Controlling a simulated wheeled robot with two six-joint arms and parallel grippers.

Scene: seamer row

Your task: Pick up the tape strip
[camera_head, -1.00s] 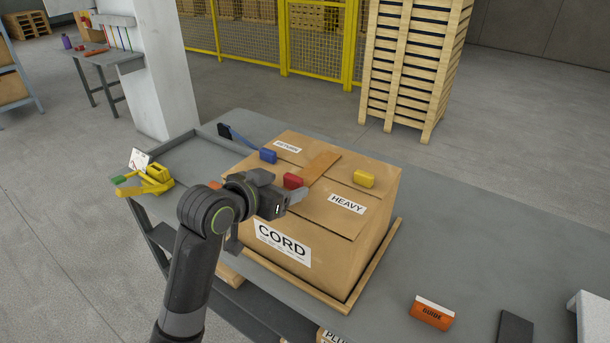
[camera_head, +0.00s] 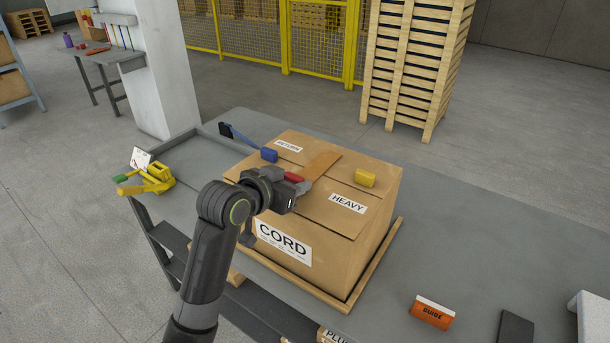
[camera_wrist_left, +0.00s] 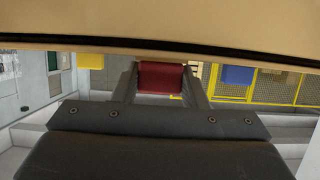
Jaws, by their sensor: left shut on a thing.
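A red block (camera_head: 294,177) sits at the strip's near end; I cannot tell whether the two are joined. My left gripper (camera_head: 297,186) is at the box's top, shut on the red block and partly hiding it. In the left wrist view the red block (camera_wrist_left: 161,77) fills the space between the two fingers. My right gripper is not in view.
A blue block (camera_head: 269,155) and a yellow block (camera_head: 365,178) are on the box top, either side of the strip. The box stands on a wooden base on a grey table (camera_head: 450,240). A yellow tool (camera_head: 150,180) lies left; an orange GUIDE block (camera_head: 432,312) stands front right.

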